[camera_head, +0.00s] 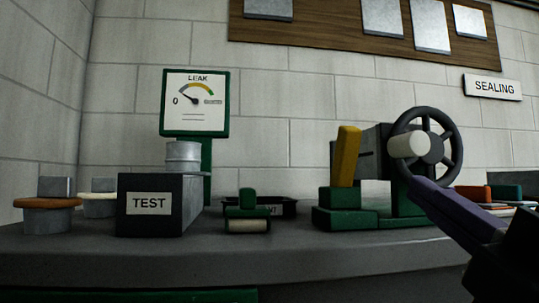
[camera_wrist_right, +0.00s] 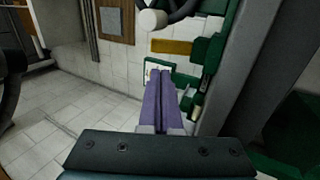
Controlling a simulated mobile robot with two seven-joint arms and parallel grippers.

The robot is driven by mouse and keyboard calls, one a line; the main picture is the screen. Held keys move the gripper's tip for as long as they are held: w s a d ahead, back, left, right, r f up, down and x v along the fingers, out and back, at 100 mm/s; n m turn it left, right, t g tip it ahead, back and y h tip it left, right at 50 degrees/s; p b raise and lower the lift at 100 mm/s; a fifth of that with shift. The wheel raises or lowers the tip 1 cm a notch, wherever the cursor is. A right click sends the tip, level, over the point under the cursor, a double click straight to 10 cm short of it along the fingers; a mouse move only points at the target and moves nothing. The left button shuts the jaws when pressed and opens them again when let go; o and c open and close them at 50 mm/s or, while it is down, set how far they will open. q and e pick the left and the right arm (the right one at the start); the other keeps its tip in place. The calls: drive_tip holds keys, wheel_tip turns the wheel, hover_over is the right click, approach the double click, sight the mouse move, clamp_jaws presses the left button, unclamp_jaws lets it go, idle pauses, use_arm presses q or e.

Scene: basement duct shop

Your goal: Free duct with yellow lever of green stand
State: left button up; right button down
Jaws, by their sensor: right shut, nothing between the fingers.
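The green stand (camera_head: 345,219) sits on the bench right of centre in the head view. Its yellow lever (camera_head: 346,156) stands nearly upright, leaning slightly right at the top. A dark grey box-shaped piece (camera_head: 374,150), likely the duct, is behind the lever, partly hidden by it and the handwheel. My right gripper (camera_head: 413,181) comes in from the lower right, its purple fingers shut and empty, appearing just below the handwheel. In the right wrist view the shut fingers (camera_wrist_right: 159,73) point toward the stand, with the yellow lever (camera_wrist_right: 171,46) beyond the tips. My left gripper is out of view.
A dark handwheel (camera_head: 455,147) with a pale knob (camera_head: 408,145) stands right of the lever. A TEST box (camera_head: 151,205), a leak gauge (camera_head: 195,103) and a small green tool with a pale roller (camera_head: 247,212) are left. Colored items (camera_head: 474,193) lie at right.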

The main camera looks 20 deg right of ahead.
sight(353, 143)
drive_tip(key=p+x, duration=0.4)
drive_tip(key=x, duration=0.9)
drive_tip(key=shift+w+r, duration=0.2)
drive_tip(key=shift+w, duration=0.25)
drive_tip(key=shift+p, duration=0.3)
